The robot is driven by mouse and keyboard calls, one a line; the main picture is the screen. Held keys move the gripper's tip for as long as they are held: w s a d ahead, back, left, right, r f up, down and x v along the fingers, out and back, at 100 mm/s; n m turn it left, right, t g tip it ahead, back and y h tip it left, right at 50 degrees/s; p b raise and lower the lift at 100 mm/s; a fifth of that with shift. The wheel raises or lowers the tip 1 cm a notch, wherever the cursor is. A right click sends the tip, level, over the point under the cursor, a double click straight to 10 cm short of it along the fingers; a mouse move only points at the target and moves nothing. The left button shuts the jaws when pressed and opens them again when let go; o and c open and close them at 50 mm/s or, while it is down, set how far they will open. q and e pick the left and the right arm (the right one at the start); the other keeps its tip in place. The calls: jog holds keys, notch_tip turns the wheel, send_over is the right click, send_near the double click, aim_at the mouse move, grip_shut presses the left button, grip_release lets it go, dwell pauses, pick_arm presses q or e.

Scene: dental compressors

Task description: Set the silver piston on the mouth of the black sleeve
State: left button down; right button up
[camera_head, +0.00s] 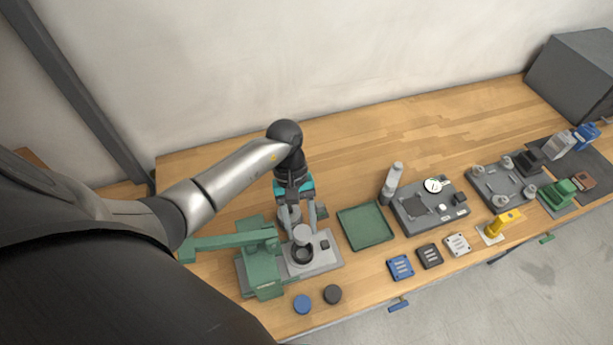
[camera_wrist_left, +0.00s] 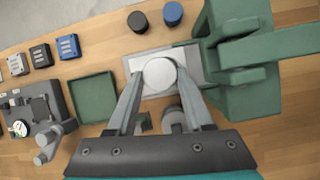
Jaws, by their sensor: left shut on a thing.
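The silver piston (camera_head: 302,234) is between the fingertips of my left gripper (camera_head: 301,229), which is shut on it. In the left wrist view the piston (camera_wrist_left: 160,74) shows as a pale round top between the two fingers (camera_wrist_left: 160,78). The black sleeve (camera_head: 303,256) stands on a grey plate (camera_head: 326,258), just below the piston in the head view. Its dark rim shows under the piston. I cannot tell whether piston and sleeve touch. In the wrist view the piston hides the sleeve. My right gripper is not in view.
A green press (camera_head: 262,268) with a long arm stands close left of the plate. An empty green tray (camera_head: 366,227) is to the right. A blue cap (camera_head: 302,304) and a black cap (camera_head: 333,294) lie in front. Another grey fixture (camera_head: 430,208) stands further right.

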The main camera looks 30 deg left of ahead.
pick_arm(q)
jog(key=shift+s+f, duration=0.2)
jog(key=shift+d+f+b, duration=0.1)
jog(key=shift+f+b, duration=0.45)
jog(key=shift+f, duration=0.15)
notch_tip(320, 180, down, 4)
jog(key=b, duration=0.2)
jog(key=shift+r+b, duration=0.25)
jog(key=shift+b, duration=0.1)
jog(key=shift+r, duration=0.1)
jog(key=shift+f+b, duration=0.75)
jog(key=shift+b, duration=0.55)
dwell(0.5)
jog(key=shift+f+b, duration=0.2)
jog(key=shift+b, duration=0.45)
dwell(1.1)
dwell(0.4)
